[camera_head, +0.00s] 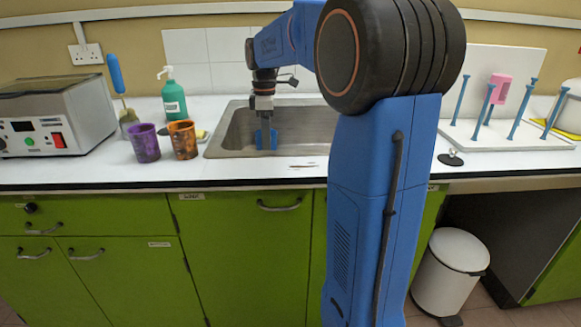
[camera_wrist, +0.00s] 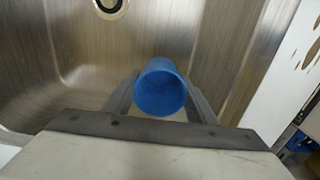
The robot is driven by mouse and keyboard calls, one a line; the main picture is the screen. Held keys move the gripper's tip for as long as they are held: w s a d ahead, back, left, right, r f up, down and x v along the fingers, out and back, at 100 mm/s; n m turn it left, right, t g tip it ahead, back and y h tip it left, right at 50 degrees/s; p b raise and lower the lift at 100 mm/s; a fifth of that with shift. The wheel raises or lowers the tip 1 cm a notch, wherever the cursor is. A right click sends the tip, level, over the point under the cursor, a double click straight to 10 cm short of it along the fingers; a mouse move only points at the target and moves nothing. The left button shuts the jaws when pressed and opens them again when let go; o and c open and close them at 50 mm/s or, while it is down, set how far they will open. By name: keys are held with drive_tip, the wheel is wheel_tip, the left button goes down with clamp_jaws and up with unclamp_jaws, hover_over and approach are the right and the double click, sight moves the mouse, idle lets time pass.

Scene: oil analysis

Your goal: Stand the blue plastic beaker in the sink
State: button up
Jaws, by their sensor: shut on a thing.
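The blue plastic beaker (camera_wrist: 161,92) is between the two fingers of my gripper (camera_wrist: 160,108) in the wrist view, with its open mouth facing the camera. My gripper is shut on it. In the head view the beaker (camera_head: 262,139) is upright, low inside the left part of the metal sink (camera_head: 305,127). My gripper (camera_head: 265,132) comes down on it from above. The sink's drain (camera_wrist: 110,5) shows at the top of the wrist view. Whether the beaker's base touches the sink floor cannot be told.
A purple beaker (camera_head: 145,143) and an orange beaker (camera_head: 183,139) stand left of the sink. A green pump bottle (camera_head: 174,101) and a grey device (camera_head: 55,115) are behind and further left. A drying rack (camera_head: 505,132) with blue pegs is on the right. The sink's right side is empty.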

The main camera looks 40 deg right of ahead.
wheel_tip(320, 180, down, 9)
drive_tip(key=shift+f, duration=0.1)
idle(0.4)
drive_tip(key=o, duration=1)
drive_tip(key=shift+f, duration=0.1)
drive_tip(key=shift+o, duration=0.2)
wheel_tip(320, 180, up, 12)
drive_tip(key=shift+r, duration=0.15)
